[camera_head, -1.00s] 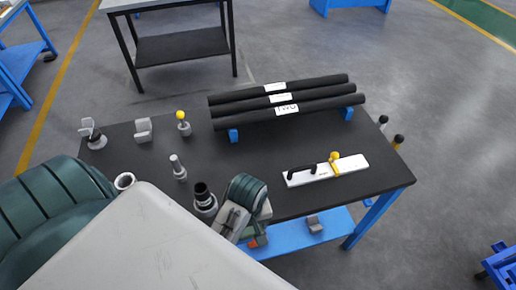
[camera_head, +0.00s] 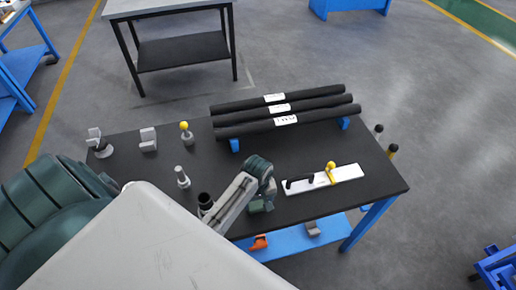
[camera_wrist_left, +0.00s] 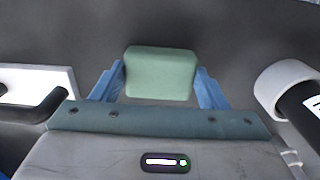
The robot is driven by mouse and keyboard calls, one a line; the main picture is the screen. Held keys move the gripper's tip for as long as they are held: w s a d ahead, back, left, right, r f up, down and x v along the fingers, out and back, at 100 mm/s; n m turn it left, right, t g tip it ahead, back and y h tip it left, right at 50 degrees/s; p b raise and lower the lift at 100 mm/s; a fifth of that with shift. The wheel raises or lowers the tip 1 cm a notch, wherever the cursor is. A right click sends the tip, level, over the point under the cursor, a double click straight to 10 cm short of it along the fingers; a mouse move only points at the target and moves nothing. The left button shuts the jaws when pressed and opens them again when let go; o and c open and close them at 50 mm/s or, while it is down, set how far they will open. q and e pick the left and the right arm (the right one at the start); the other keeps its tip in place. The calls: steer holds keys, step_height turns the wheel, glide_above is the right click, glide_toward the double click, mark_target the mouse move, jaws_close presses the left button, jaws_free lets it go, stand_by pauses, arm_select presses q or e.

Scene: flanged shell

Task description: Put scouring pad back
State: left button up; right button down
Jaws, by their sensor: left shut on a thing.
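The scouring pad is a pale green block (camera_wrist_left: 160,73), seen in the left wrist view between the two blue fingers of my left gripper (camera_wrist_left: 160,88). The fingers are shut on its two sides. In the head view my left gripper (camera_head: 264,190) is over the front edge of the dark table, left of the white board. A green shape just below it (camera_head: 261,206) looks like the pad. I cannot tell how far the pad is from the tabletop. My right gripper is not in view.
The dark table (camera_head: 225,165) holds several black rolls (camera_head: 285,108) at the back, a white board (camera_head: 345,174) with a yellow clamp, and small fixtures at left. A dark cylinder (camera_head: 205,199) stands close left of my arm. An orange item (camera_head: 258,242) lies on the blue lower shelf.

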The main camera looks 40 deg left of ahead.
mark_target(258, 203)
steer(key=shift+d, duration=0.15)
arm_select(q)
steer(key=o, duration=0.9)
steer(key=shift+f, duration=0.15)
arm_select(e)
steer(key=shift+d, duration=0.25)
arm_select(q)
steer(key=shift+o, duration=0.2)
step_height(258, 203, up, 7)
steer(key=b, duration=0.2)
steer(key=shift+b, duration=0.35)
steer(key=shift+r+p, duration=1.35)
steer(key=shift+r, duration=1.35)
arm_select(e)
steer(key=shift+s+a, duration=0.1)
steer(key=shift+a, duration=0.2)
arm_select(q)
steer(key=shift+f, duration=0.1)
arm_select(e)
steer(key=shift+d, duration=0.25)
